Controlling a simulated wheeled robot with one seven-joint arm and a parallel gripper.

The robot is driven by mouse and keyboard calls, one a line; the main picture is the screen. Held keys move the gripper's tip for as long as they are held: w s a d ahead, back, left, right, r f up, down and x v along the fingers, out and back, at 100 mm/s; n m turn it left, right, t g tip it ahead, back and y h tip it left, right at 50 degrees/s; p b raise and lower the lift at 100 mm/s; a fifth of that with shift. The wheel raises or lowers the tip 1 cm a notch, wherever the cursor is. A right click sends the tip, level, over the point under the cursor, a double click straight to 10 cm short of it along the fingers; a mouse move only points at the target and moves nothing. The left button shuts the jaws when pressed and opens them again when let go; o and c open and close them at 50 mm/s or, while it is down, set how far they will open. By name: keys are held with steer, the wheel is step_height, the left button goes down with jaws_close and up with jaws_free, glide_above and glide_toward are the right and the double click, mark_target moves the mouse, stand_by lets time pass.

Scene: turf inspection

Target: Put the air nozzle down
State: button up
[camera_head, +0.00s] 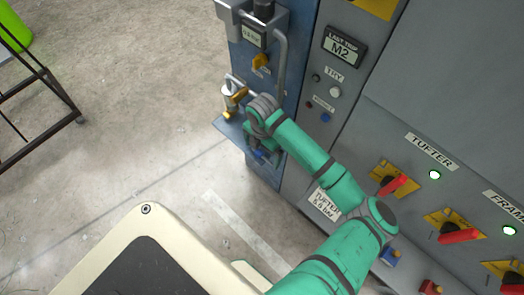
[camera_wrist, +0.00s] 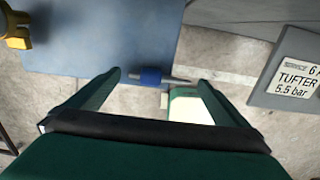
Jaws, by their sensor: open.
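The air nozzle (camera_wrist: 151,76) shows in the wrist view as a short blue body with a thin grey metal stem. It lies crosswise at the near edge of a blue panel or shelf (camera_wrist: 105,35). My gripper (camera_wrist: 157,78) is open, with one green finger on each side of the nozzle and a visible gap to the blue body. I cannot tell whether the stem's end touches the right finger. In the head view my gripper (camera_head: 262,153) is beside the blue cabinet, with a small blue part at it, mostly hidden by my arm.
A metal fitting with yellow parts (camera_head: 235,97) stands on a small blue ledge (camera_head: 229,127) left of my wrist. The grey panel (camera_head: 335,120) carries red-handled switches (camera_head: 392,186). A label plate (camera_wrist: 292,78) reads TUFTER 5.5 bar. Open concrete floor (camera_head: 130,110) lies left.

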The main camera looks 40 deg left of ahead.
mark_target(262, 154)
step_height(262, 154, up, 7)
steer(key=shift+f, duration=0.1)
steer(key=shift+d+r, duration=0.15)
steer(key=shift+r, duration=0.15)
stand_by(0.4)
